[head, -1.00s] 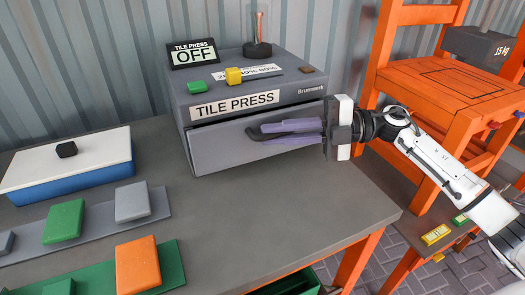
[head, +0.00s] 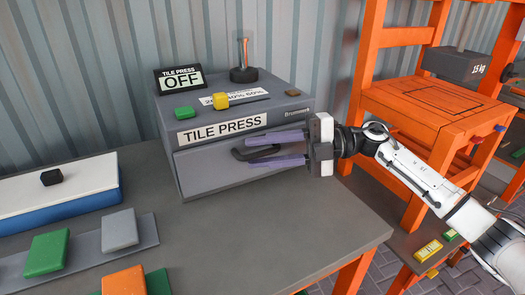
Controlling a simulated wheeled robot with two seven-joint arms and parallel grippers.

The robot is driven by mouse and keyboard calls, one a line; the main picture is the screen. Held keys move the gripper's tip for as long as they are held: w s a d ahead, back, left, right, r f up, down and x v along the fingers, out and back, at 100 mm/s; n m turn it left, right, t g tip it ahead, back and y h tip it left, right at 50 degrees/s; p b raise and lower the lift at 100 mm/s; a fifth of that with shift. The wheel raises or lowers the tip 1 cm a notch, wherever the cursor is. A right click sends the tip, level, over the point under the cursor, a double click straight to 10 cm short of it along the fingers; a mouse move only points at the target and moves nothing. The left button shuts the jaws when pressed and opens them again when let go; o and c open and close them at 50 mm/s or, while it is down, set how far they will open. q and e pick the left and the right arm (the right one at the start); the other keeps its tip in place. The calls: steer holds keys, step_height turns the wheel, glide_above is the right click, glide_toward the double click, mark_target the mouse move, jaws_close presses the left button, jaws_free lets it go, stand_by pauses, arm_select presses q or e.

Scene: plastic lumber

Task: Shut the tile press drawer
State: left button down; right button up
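The grey tile press (head: 290,112) stands at the back of the table, with its name label above the drawer. Its drawer front (head: 205,172) looks flush or nearly flush with the body; a small remaining gap is hard to rule out. A black handle (head: 241,154) sticks out from the drawer front. My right gripper (head: 249,152) comes in from the right, open, with one purple finger above the handle and one below it. Both fingers look apart from the handle, and they hide part of the drawer front. My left gripper is not in view.
On the press are an OFF display (head: 181,80), a green button (head: 183,113), a yellow slider (head: 221,100) and a black-based lever (head: 243,74). A blue-and-white box (head: 85,185) and coloured tiles (head: 47,253) lie left. An orange rack (head: 420,110) stands right.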

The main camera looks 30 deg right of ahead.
steer(key=f+b+v, duration=0.1)
steer(key=v, duration=0.9)
steer(key=shift+r, duration=0.5)
steer(key=shift+d, duration=0.1)
